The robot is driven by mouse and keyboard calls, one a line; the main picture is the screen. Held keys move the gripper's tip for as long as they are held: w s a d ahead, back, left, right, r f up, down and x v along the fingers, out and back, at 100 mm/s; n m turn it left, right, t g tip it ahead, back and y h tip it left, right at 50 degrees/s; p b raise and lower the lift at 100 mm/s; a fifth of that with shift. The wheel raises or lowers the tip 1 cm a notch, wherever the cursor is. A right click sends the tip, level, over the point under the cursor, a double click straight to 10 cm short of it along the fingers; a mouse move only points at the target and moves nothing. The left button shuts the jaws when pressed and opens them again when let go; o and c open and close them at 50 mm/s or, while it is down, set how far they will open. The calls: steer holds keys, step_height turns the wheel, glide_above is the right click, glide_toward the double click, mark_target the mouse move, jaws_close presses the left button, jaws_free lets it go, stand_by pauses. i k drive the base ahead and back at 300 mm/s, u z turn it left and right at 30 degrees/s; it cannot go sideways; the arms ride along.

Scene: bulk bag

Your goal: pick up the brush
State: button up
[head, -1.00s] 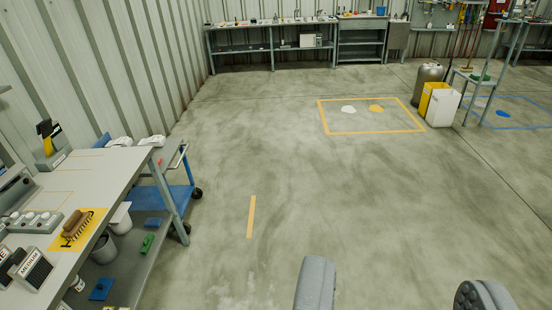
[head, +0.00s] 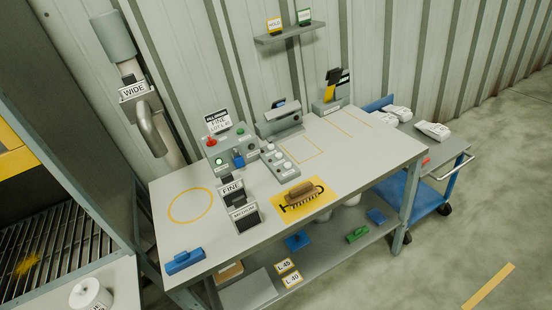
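A brush with a brown wooden back (head: 300,189) lies on a yellow mat (head: 328,200) near the front edge of the grey workbench (head: 372,168). The mat has a black brush outline drawn on it, partly covered by the brush. A blue object with a handle (head: 185,261), perhaps another brush, lies at the bench's front left corner. My gripper is not in view.
Left of the mat stand MEDIUM (head: 245,216) and FINE signs and a control box with a red button (head: 211,142). The shelf below holds blue (head: 298,240) and green (head: 358,234) items. A blue cart (head: 428,190) stands at right, with open floor beyond.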

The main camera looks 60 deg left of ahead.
mark_target(300, 194)
steer(key=u, duration=0.5)
steer(key=i, duration=0.95)
steer(key=u, duration=1.1)
steer(key=i, duration=0.5)
steer(key=u, duration=0.2)
steer(key=k, duration=0.95)
steer(key=u, duration=0.15)
steer(key=i, duration=0.95)
steer(key=z, duration=0.05)
